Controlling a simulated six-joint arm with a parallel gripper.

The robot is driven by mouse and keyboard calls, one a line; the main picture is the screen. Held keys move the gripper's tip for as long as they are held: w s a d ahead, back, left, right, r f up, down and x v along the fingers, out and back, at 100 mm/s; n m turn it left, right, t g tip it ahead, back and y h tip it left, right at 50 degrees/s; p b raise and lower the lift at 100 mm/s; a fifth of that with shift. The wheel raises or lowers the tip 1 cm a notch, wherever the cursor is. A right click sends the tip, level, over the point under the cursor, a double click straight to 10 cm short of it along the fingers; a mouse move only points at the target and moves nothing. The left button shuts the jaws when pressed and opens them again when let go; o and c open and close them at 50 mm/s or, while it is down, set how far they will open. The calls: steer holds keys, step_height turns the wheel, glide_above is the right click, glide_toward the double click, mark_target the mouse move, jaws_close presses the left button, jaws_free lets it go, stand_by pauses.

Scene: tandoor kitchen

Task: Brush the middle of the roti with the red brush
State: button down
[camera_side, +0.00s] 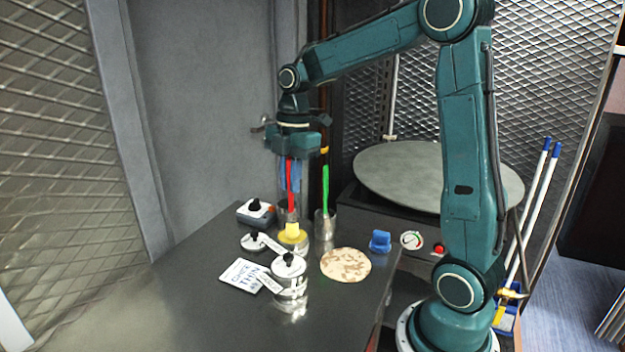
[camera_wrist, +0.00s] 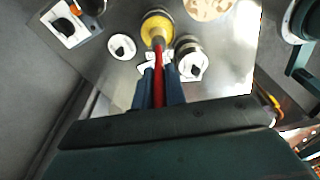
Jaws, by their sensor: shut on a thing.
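My gripper (camera_side: 290,172) points down over the counter and is shut on the red brush (camera_side: 290,176). The brush hangs upright, and its red handle also shows between the fingers in the wrist view (camera_wrist: 158,88). Its yellow head (camera_side: 292,230) is at a round pot with yellow contents (camera_wrist: 157,22). I cannot tell how deep the head is in the pot. The roti (camera_side: 345,265), pale with brown spots, lies flat on the counter to the right of the pot. Part of it shows at the top of the wrist view (camera_wrist: 208,8).
A metal holder (camera_side: 325,225) with a green-handled brush stands just right of my gripper. A lidded metal jar (camera_side: 290,283) stands in front of the pot. A loose lid (camera_side: 254,243), a printed card (camera_side: 246,276) and a black-knobbed box (camera_side: 256,213) are left. A blue object (camera_side: 380,241) is beyond the roti.

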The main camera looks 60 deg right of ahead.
steer(key=shift+r, duration=3.05)
steer(key=shift+w, duration=0.1)
